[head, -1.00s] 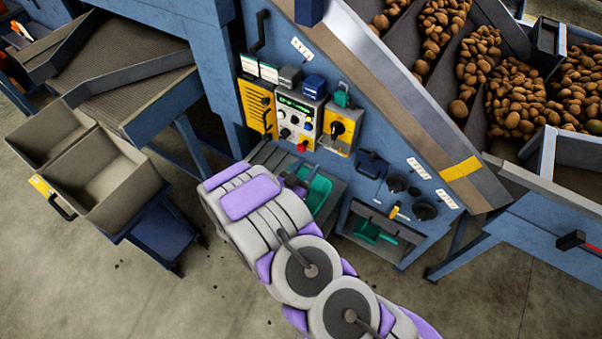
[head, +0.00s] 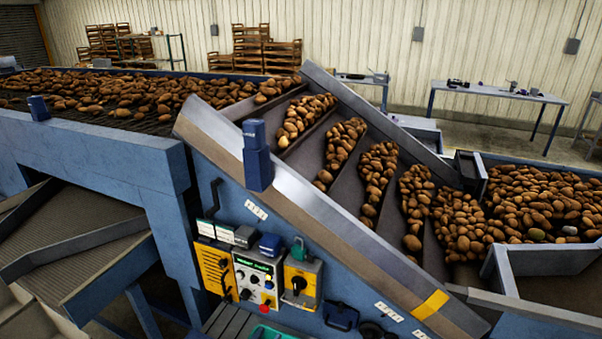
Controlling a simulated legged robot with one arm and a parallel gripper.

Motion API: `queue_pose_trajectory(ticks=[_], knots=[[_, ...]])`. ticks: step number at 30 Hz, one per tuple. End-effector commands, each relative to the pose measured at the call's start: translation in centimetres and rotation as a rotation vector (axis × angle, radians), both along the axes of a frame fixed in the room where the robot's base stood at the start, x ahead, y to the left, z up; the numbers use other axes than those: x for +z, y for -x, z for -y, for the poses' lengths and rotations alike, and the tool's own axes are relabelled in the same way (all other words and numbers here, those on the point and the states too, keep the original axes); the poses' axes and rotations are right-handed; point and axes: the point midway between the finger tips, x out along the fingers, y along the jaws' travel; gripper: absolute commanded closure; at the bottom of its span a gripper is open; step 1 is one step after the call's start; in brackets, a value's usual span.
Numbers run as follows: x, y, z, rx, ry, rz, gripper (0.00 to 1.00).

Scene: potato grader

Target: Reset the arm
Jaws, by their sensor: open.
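My arm and gripper are not in the head view now. The potato grader fills the middle of the view, with a blue side panel (head: 345,275) and a sloped conveyor (head: 290,175) carrying potatoes in slanted rows. A grey control box (head: 257,279) with a small green display and a red button is mounted on the panel. A yellow box (head: 213,268) is on its left and a yellow switch box with a black knob (head: 300,283) on its right.
A potato-filled bin (head: 540,200) is at the right. A belt of potatoes (head: 90,98) runs along the left. A worktable (head: 497,93) and stacked wooden crates (head: 266,50) stand near the back wall. A grey chute (head: 75,240) is at the lower left.

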Motion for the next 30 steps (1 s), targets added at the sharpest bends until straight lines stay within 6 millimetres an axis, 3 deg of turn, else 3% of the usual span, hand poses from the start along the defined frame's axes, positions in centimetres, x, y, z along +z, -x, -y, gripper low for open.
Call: queue_pose_trajectory(ticks=[8,16,22,30], knots=[[-0.1,-3.5,-2.0,0.058,-0.259,-0.257,0.55],[2.8,-4.6,-3.9,0.197,-0.466,-0.52,0.55],[6.4,-3.3,-3.9,0.319,-0.549,-0.693,0.55],[11.3,1.2,-0.6,0.46,-0.565,-0.908,0.55]])
